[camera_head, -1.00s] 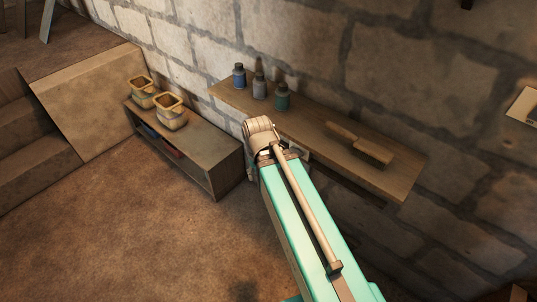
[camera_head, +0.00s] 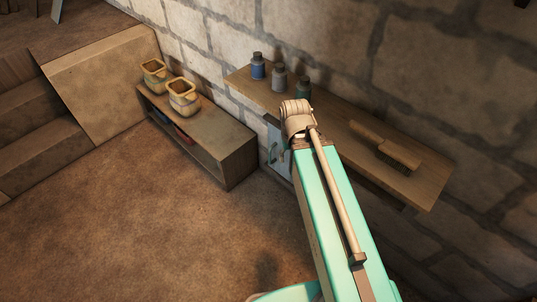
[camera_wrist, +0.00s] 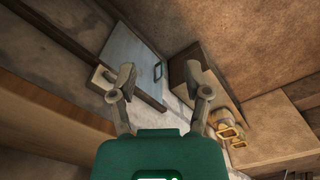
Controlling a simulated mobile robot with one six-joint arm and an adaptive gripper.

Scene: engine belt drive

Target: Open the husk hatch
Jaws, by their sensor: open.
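A pale grey-blue hatch panel (camera_wrist: 132,62) is set low on the wall in the wrist view, with a dark bar handle (camera_wrist: 158,71). It looks closed. In the head view only a strip of the hatch (camera_head: 276,169) shows below the shelf, left of my arm, which covers the rest. My gripper (camera_wrist: 160,80) is open and empty in the wrist view, with its two fingers spread on either side of the handle in the picture. The handle appears farther off than the fingertips, with no visible contact. My gripper is hidden in the head view.
A wooden wall shelf (camera_head: 431,190) holds several bottles (camera_head: 279,77) and a brush (camera_head: 385,146), close by my arm. A low wooden cabinet (camera_head: 236,157) with two yellow buckets (camera_head: 183,97) stands left of the hatch. The floor (camera_head: 150,240) in front is clear.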

